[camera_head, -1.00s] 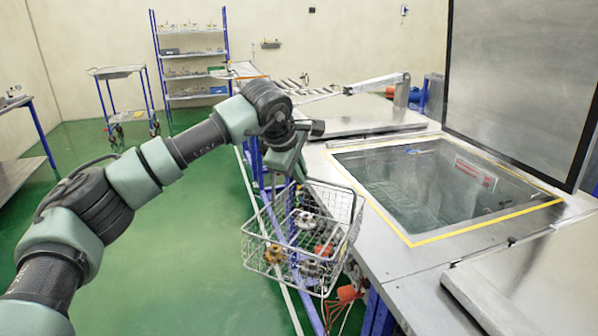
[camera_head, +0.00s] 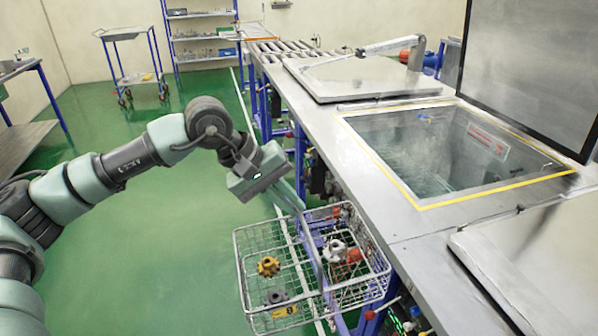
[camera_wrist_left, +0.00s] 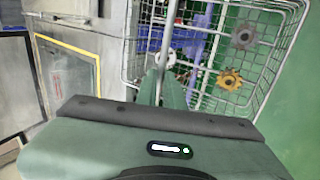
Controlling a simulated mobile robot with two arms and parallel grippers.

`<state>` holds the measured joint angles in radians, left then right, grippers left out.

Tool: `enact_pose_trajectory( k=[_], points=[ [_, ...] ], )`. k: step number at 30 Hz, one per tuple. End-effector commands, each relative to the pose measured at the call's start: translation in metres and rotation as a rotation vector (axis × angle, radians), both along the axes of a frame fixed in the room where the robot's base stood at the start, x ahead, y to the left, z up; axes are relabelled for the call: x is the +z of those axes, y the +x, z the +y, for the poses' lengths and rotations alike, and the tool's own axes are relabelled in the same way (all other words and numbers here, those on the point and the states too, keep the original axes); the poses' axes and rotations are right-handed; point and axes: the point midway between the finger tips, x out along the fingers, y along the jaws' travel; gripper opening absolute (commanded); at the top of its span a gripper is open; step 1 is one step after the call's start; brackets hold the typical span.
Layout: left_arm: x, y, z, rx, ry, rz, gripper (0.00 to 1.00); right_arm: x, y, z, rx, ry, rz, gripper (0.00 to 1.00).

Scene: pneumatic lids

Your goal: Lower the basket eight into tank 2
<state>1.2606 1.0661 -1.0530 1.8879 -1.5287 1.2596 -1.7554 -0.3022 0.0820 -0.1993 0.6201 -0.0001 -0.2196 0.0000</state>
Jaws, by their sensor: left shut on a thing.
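A wire basket (camera_head: 243,275) hangs at the left of the steel bench, over the floor. It holds a gold gear part, grey metal parts and an orange-red part. A small yellow tag (camera_head: 285,312) shows low on it; I read an 8 only faintly. My left gripper (camera_head: 290,203) is shut on the basket's handle. The basket also shows in the left wrist view (camera_wrist_left: 293,60), beyond my left gripper (camera_wrist_left: 163,88). The open tank (camera_head: 420,165), rimmed in yellow, is right of the basket; no tank number is readable. My right gripper is not in view.
A raised dark-framed lid (camera_head: 530,60) stands behind the open tank. A closed lid (camera_head: 365,78) with a lever arm lies farther back. Another flat lid (camera_head: 540,255) is at the front right. The green floor (camera_head: 160,230) left of the basket is clear.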

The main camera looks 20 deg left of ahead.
Motion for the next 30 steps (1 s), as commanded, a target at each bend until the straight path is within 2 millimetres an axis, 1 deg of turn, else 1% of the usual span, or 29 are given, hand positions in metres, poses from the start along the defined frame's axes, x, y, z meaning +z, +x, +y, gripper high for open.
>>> enact_pose_trajectory(
  k=[1,6,18,28,30],
  points=[
    [-0.001,-0.009,-0.001,-0.046,-0.006,-0.007,0.0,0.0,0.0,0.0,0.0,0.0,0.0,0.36],
    [-0.013,-0.039,-0.006,-0.199,-0.006,-0.008,0.0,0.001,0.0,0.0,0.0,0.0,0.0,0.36],
    [-0.038,-0.095,-0.013,-0.482,-0.006,-0.008,0.0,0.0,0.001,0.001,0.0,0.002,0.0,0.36],
    [-0.049,-0.121,-0.017,-0.614,-0.007,-0.008,0.0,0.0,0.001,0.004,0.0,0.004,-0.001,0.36],
    [-0.048,-0.121,-0.018,-0.621,-0.005,-0.01,0.0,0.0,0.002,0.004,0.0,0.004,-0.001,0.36]
  ],
)
